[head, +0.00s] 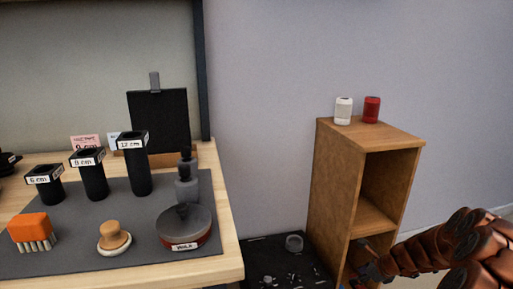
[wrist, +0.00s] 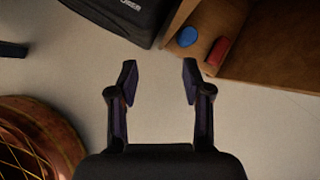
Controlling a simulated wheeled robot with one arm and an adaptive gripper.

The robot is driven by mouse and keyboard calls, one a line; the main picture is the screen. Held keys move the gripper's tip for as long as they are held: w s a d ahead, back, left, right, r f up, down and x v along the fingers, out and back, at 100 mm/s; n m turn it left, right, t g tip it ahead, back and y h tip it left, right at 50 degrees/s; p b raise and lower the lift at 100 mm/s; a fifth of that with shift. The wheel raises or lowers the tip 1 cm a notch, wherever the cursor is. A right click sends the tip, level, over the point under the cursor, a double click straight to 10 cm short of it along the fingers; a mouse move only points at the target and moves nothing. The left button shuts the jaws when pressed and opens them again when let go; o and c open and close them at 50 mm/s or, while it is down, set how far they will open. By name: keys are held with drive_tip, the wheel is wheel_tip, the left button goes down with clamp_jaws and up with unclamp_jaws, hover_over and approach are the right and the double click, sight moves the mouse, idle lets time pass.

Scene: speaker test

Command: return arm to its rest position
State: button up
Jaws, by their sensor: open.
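My arm (head: 440,250) reaches in from the lower right of the head view, with its end low in front of the wooden shelf unit (head: 335,190). My gripper (wrist: 160,78) shows clearly in the wrist view. Its two dark fingers are spread apart with only pale floor between them. Nothing is held. In the head view the gripper's end is small and dark beside the shelf's lower opening, so its fingers are hard to make out there.
A dark box (wrist: 125,18) is near the fingers. White and red cans (head: 343,110) (head: 371,109) stand on the shelf top. The workbench (head: 232,250) at left holds several items.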

drive_tip(key=s+a+r+n+g+p, duration=0.1)
drive_tip(key=s+a+r+n+p, duration=0.5)
drive_tip(key=r, duration=0.5)
drive_tip(key=s+a+r+n+g+y+p, duration=0.1)
drive_tip(key=s+a+r+n+p, duration=0.5)
drive_tip(key=r, duration=0.6)
drive_tip(key=s+a+r+n+g+p, duration=0.2)
drive_tip(key=s+a+r+p, duration=0.15)
drive_tip(key=a+r, duration=0.6)
drive_tip(key=s+d+r+n+g+h+p, duration=0.1)
drive_tip(key=s+d+r+n+h+p, duration=0.1)
drive_tip(key=s+r+n+p, duration=0.4)
drive_tip(key=s+d+r+n+g+h+p, duration=0.2)
drive_tip(key=s+r+n+p, duration=0.5)
drive_tip(key=s+r+p, duration=0.7)
drive_tip(key=s+r, duration=0.6)
drive_tip(key=s, duration=0.2)
drive_tip(key=shift+s+d+r+h, duration=0.2)
drive_tip(key=shift+d+h, duration=0.1)
drive_tip(key=shift+h, duration=0.1)
